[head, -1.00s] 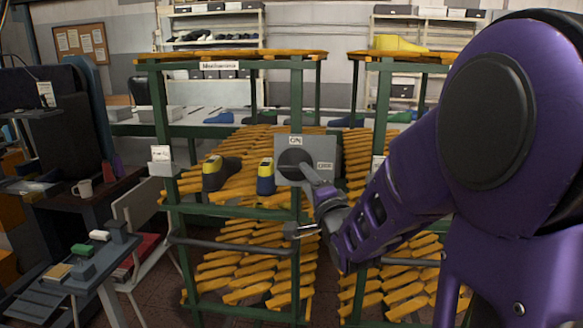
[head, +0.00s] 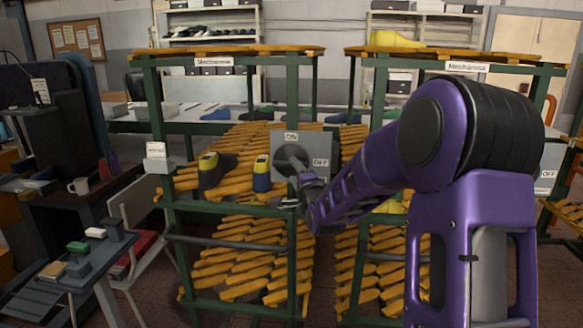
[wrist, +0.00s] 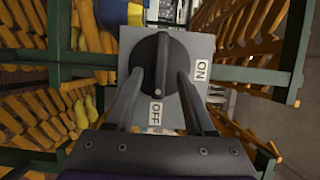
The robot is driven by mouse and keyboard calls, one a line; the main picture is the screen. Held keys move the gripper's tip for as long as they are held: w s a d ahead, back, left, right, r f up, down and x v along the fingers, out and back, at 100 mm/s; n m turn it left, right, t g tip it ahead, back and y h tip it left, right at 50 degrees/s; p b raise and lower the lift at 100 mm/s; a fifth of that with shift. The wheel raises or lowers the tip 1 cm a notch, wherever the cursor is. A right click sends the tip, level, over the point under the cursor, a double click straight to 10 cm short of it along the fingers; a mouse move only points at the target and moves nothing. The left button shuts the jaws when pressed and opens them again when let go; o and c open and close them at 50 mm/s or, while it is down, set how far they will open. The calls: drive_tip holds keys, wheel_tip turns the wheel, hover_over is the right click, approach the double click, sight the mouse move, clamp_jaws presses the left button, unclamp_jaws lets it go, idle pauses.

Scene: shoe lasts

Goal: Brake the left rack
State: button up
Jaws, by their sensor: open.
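The left rack (head: 157,105) is a green frame with orange slatted shelves. A grey switch box (head: 318,144) is mounted at its right post, with a round dark knob (head: 291,158). An ON label sits above the knob and an OFF label at its right. In the wrist view the knob (wrist: 157,62) has a raised ridge whose white-marked end points toward the OFF label (wrist: 156,113); the ON label (wrist: 202,71) is at the right. My gripper (wrist: 160,76) is open, its fingers on either side of the ridge; contact cannot be told. My gripper (head: 308,182) partly covers the box's lower edge in the head view.
A right rack (head: 378,95) stands close beside the left one. Dark-and-yellow lasts (head: 209,171) and a blue-and-yellow last (head: 262,174) sit on the left rack's shelf. A small table (head: 75,265) and a chair are at the left. A white counter runs behind.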

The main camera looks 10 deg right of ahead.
sight(291, 166)
drive_tip(key=shift+w+a, duration=0.15)
drive_tip(key=shift+w, duration=1.75)
drive_tip(key=shift+c, duration=0.3)
clamp_jaws()
